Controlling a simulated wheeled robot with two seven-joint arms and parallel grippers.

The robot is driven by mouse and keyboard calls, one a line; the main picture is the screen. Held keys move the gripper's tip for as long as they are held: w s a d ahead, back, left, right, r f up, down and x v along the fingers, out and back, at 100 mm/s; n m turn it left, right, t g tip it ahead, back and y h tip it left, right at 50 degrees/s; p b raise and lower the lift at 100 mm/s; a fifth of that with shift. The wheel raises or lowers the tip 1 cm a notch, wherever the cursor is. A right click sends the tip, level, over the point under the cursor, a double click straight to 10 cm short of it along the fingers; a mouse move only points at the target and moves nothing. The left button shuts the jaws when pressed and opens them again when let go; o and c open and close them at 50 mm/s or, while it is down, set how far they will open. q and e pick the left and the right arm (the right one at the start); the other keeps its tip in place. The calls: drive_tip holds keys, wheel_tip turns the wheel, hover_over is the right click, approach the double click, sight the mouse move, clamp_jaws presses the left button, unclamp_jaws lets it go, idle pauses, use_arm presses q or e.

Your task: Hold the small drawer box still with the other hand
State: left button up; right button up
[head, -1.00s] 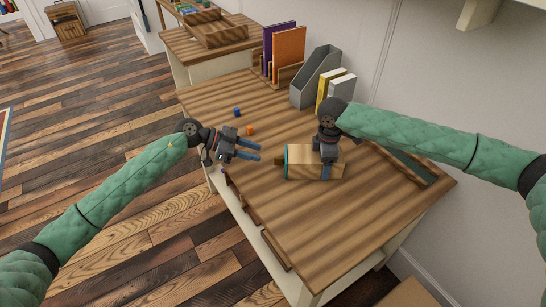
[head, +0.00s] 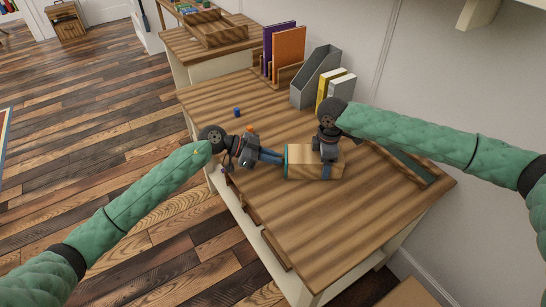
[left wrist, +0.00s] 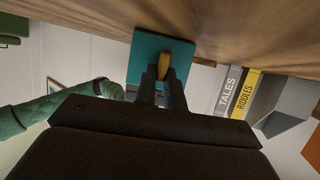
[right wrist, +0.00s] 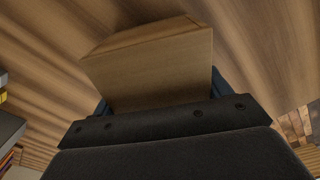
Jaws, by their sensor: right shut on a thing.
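The small drawer box (head: 300,162) is a light wooden block with a teal drawer front, lying on the desk. My right gripper (head: 326,168) comes down over it and is shut on its sides; the right wrist view shows the box body (right wrist: 150,72) between the fingers. My left gripper (head: 279,157) is at the box's left end, in front of the drawer. In the left wrist view the teal front (left wrist: 145,48) fills the middle, and its wooden knob (left wrist: 166,62) shows between the left fingertips, which stand apart. Whether they touch the knob cannot be told.
A blue cube (head: 237,112) and an orange cube (head: 250,128) lie on the desk near my left gripper. A grey file holder (head: 316,78), books and an orange folder (head: 288,52) stand at the back. The desk's front part (head: 310,225) is clear.

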use_arm(q)
drive_tip(key=shift+a, duration=0.1)
clamp_jaws()
drive_tip(key=a, duration=0.8)
drive_tip(key=shift+s+a, duration=0.1)
drive_tip(key=shift+a, duration=0.2)
drive_tip(key=o, duration=0.7)
unclamp_jaws()
drive_tip(key=shift+c, duration=0.2)
drive_tip(key=shift+a, duration=0.1)
drive_tip(key=v, duration=1.1)
drive_tip(key=shift+a+r, duration=0.15)
drive_tip(key=shift+a, duration=0.25)
